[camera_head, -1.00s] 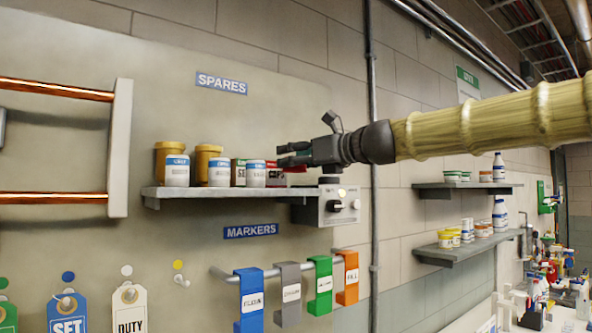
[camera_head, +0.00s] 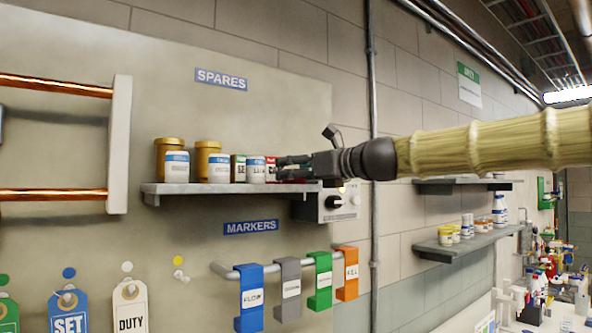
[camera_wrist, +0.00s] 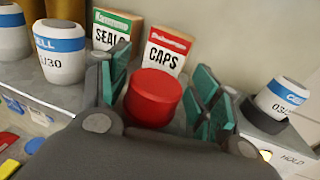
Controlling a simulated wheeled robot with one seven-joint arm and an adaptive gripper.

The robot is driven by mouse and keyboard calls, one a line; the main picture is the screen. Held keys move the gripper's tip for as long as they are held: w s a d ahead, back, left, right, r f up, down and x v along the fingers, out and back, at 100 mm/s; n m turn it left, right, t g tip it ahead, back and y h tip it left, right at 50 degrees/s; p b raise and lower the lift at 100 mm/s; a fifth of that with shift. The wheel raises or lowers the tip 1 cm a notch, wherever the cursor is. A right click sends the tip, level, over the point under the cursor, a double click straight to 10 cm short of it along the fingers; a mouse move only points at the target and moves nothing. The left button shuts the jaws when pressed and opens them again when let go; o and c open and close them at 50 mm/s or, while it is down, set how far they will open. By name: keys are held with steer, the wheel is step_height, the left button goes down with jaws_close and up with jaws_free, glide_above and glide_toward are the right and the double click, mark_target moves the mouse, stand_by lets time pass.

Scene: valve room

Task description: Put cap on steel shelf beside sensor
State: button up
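A red round cap (camera_wrist: 153,97) sits between the teal-padded fingers of my gripper (camera_wrist: 162,92) in the wrist view. The fingers are open, with a small gap visible beside the cap on the right. The cap appears to stand upright on the steel shelf (camera_head: 240,188), though its base is partly hidden by my gripper. In the head view my gripper (camera_head: 282,167) is low over the shelf's right end. White, blue-banded sensor jars (camera_head: 177,166) stand on the shelf; one (camera_wrist: 58,50) is left of the cap, another (camera_wrist: 286,100) sits in a dark ring at right.
Boxes labelled SEALS (camera_wrist: 115,28) and CAPS (camera_wrist: 164,48) stand close behind the cap. Amber jars (camera_head: 207,150) stand farther left. A grey control box (camera_head: 340,204) adjoins the shelf's right end. Hanging coloured tags (camera_head: 250,297) are below.

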steer(key=shift+r, duration=0.15)
steer(key=b+v, duration=0.1)
steer(key=v, duration=1.1)
stand_by(2.5)
